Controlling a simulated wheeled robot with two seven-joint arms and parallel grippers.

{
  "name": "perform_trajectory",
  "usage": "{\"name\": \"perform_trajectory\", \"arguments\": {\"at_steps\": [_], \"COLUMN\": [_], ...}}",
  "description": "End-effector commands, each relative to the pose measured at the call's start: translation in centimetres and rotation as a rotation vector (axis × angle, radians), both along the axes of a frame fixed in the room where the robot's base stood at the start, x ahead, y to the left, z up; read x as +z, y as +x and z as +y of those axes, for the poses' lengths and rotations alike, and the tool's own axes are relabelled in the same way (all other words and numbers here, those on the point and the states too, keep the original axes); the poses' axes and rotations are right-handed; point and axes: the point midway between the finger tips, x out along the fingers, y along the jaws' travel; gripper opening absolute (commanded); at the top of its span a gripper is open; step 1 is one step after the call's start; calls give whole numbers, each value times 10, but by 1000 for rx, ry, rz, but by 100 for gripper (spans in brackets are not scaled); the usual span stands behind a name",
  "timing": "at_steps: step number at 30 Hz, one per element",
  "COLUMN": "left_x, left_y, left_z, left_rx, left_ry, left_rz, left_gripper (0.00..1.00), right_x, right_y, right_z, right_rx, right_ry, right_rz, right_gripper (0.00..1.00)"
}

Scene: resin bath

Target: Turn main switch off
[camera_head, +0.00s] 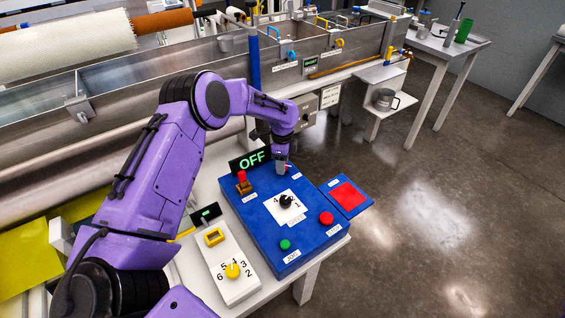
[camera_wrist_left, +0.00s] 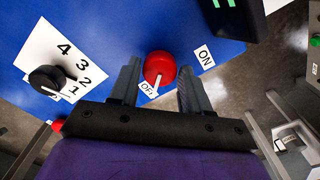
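The main switch is a red round knob (camera_wrist_left: 160,66) with a white pointer, on the blue panel (camera_head: 263,234) between an ON label (camera_wrist_left: 204,57) and an OFF label (camera_wrist_left: 148,88). Its pointer is turned to the OFF label. My left gripper (camera_wrist_left: 158,80) is open, one finger on each side of the knob, with a visible gap at both sides. In the head view my left gripper (camera_head: 282,164) is at the far edge of the blue panel and mostly hides the knob. A display (camera_head: 251,160) behind the panel reads OFF. My right gripper is out of view.
The blue panel also carries a black dial (camera_head: 286,201), a red button (camera_head: 327,218), a green button (camera_head: 285,244) and a red-topped lever (camera_head: 242,178). A white box with a yellow knob (camera_head: 233,270) stands at left. Metal baths (camera_head: 130,97) lie behind.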

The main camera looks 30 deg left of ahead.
Motion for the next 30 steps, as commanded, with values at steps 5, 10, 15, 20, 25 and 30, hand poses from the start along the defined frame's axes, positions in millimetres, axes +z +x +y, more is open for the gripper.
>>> {"name": "perform_trajectory", "arguments": {"at_steps": [5,10,15,20,25,30], "left_x": [0,1,26,65,95,105], "left_y": [0,0,1,1,0,0], "left_z": [0,0,0,0,0,0], "left_rx": [1,2,2,2,2,2], "left_ry": [0,0,-1,0,-1,0], "left_rz": [0,0,-5,-4,-3,0], "left_gripper": [64,64,64,64,64,64], "right_x": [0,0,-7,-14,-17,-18], "right_y": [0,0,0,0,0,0], "right_z": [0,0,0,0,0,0], "right_rx": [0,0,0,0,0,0], "right_ry": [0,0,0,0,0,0], "right_rz": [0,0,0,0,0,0], "right_gripper": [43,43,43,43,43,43]}}
